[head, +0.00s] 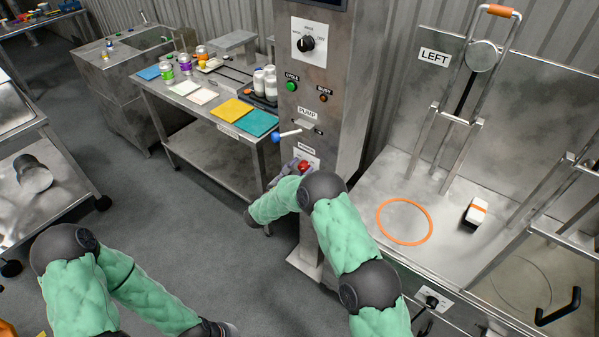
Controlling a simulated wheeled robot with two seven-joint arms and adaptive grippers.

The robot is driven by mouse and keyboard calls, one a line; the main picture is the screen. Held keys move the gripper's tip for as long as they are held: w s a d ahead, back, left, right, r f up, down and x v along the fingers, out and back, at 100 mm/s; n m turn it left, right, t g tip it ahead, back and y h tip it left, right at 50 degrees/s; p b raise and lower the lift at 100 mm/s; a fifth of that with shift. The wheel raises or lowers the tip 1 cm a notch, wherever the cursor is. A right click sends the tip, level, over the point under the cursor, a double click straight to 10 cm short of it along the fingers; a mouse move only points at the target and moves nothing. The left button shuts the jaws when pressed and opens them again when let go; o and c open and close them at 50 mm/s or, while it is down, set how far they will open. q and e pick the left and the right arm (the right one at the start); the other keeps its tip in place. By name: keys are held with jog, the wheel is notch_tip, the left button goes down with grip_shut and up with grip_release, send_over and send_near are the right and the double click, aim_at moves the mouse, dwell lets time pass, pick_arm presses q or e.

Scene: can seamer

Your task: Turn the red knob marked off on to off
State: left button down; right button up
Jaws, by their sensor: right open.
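The knob's off and on marks are too small to read. My left arm comes in at the lower left, and its gripper is not clearly in view.
Above the knob are a blue-ended lever (287,134), a green button (291,87) and a black selector (306,44). A metal table (190,118) with cans and coloured sheets stands left of the column. The seamer bench (400,170) with an orange ring stands at right.

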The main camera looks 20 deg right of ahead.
jog(key=shift+d, duration=0.1)
jog(key=c, duration=1.1)
jog(key=shift+r+n, duration=0.15)
jog(key=shift+n, duration=0.15)
jog(key=shift+c, duration=0.2)
jog(key=n+p, duration=0.1)
jog(key=n, duration=0.1)
jog(key=shift+w+r+n, duration=0.1)
jog(key=shift+n, duration=0.3)
jog(key=n+p, duration=0.2)
jog(key=n, duration=0.3)
jog(key=n+p, duration=0.1)
jog(key=n, duration=0.3)
jog(key=shift+w+n+g, duration=0.1)
jog(key=shift+n+g, duration=0.2)
jog(key=shift+n+p, duration=0.5)
jog(key=shift+n, duration=1.6)
